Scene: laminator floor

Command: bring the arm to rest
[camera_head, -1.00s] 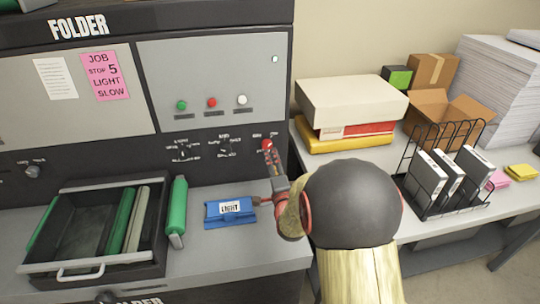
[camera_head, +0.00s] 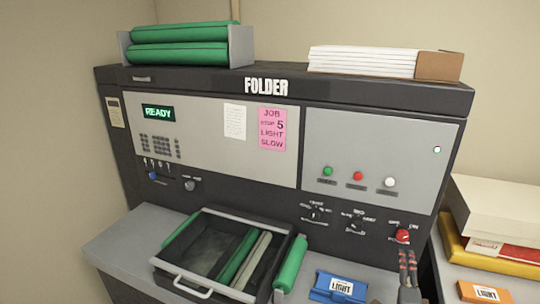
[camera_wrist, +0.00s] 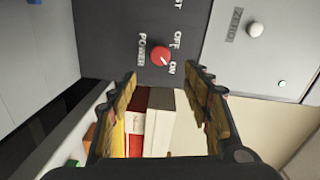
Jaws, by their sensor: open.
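My gripper (camera_head: 408,262) is at the lower right of the head view, just below the red power knob (camera_head: 402,236) on the folder's front panel. In the wrist view, my gripper (camera_wrist: 163,74) has its two fingers wide apart with nothing between them. The red knob (camera_wrist: 160,57) lies beyond the fingertips, apart from them, beside the words POWER, OFF and ON. Its white mark appears to point toward ON. The rest of my arm is out of the head view.
The folder (camera_head: 285,95) has a lit READY display (camera_head: 159,112). Below are an open tray (camera_head: 195,287) with rollers, a green roller (camera_head: 290,264), a blue LIGHT box (camera_head: 338,287) and an orange LIGHT item (camera_head: 484,292). Stacked boxes (camera_head: 505,205) stand at right.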

